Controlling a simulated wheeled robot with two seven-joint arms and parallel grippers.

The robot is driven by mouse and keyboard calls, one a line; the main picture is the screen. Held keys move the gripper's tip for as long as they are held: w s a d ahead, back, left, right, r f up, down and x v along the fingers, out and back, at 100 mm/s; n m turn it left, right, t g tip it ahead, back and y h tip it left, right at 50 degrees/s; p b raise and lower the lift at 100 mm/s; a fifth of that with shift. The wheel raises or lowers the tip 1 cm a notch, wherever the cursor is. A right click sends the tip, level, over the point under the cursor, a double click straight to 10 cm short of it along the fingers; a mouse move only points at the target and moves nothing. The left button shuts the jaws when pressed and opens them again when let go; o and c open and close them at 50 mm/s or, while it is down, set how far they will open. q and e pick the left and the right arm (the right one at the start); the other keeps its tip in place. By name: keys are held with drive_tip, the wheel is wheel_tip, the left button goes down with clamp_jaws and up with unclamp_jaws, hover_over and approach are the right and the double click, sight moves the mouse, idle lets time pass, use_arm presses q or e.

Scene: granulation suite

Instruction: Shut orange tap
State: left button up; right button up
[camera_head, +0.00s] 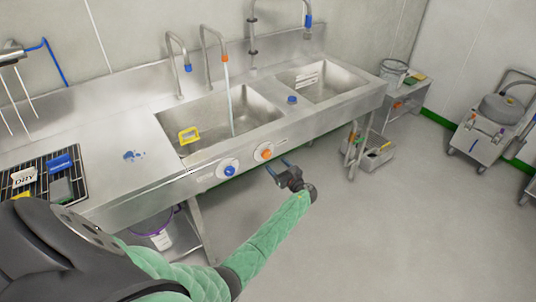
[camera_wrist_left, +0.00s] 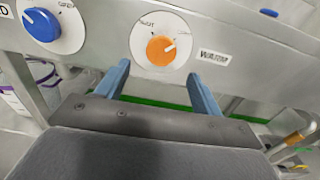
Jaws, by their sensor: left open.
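The orange tap knob (camera_head: 265,153) sits on a round white dial on the sink's front panel. A spout with an orange collar (camera_head: 224,58) has a thin water stream (camera_head: 231,105) falling into the left basin. My left gripper (camera_head: 278,172) is open and empty just in front of and below the knob; it also shows in the left wrist view (camera_wrist_left: 158,85). My right gripper is not seen.
A blue knob (camera_head: 230,170) sits on a similar dial to the left. A yellow object (camera_head: 188,136) is in the left basin (camera_head: 260,112). A black rack (camera_head: 75,172) lies on the left counter.

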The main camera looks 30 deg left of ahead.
sight(268, 155)
use_arm(q)
drive_tip(key=p+x, duration=0.2)
drive_tip(key=x, duration=0.4)
drive_tip(key=shift+w+a+r, duration=0.1)
drive_tip(key=shift+w+r, duration=0.05)
drive_tip(key=shift+p+x, duration=0.35)
drive_tip(key=shift+x, duration=0.4)
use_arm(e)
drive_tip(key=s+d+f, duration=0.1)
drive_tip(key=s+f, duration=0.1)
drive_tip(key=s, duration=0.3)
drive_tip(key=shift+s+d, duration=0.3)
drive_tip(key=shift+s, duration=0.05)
use_arm(q)
drive_tip(key=c, duration=1)
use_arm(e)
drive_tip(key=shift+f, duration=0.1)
